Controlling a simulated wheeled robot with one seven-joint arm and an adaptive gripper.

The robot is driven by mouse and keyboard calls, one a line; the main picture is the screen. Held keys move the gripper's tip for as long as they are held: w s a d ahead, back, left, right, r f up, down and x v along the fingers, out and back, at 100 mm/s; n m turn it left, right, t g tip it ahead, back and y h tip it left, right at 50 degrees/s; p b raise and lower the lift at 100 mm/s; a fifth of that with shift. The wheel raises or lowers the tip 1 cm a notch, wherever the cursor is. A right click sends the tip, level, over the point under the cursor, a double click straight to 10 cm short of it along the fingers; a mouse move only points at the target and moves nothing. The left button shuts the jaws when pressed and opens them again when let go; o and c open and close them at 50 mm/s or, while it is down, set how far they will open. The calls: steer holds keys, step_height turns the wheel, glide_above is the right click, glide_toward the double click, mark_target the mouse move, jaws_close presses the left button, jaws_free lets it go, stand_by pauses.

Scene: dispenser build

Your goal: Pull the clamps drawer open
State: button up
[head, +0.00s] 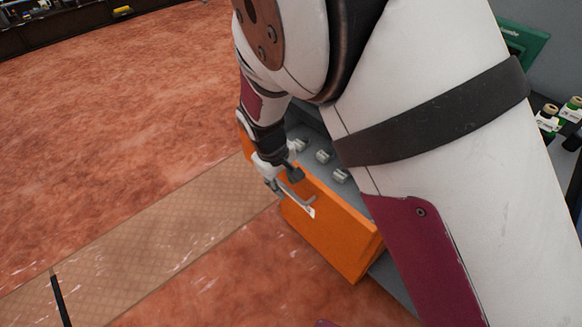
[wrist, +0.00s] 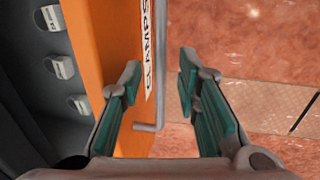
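The clamps drawer (head: 330,235) has an orange front and stands out from its cabinet, with its grey inside showing. In the wrist view its front (wrist: 90,40) carries a white label (wrist: 149,50) reading CLAMPS. A thin grey bar handle (wrist: 160,85) runs along the front beside the label. My gripper (wrist: 160,62) is open, with its teal-padded fingers on either side of the handle in the picture, and it grips nothing. I cannot tell how deep the handle sits between them. In the head view my gripper (head: 280,180) is at the drawer's front.
Several small grey clamps (head: 323,156) with white tags lie in the drawer. Reddish floor (head: 130,120) and a tan patterned strip (head: 150,240) are clear in front. My arm hides much of the cabinet. Spools (head: 548,118) stand at the right.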

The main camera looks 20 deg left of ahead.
jaws_close()
steer(key=shift+s, duration=0.15)
steer(key=s+a+p, duration=0.2)
steer(key=s+a, duration=0.2)
steer(key=s, duration=0.5)
steer(key=s+a+p, duration=0.3)
steer(key=s, duration=0.6)
steer(key=s+a+p, duration=0.3)
steer(key=s+a, duration=0.1)
steer(key=s, duration=0.6)
steer(key=shift+a, duration=0.35)
jaws_free()
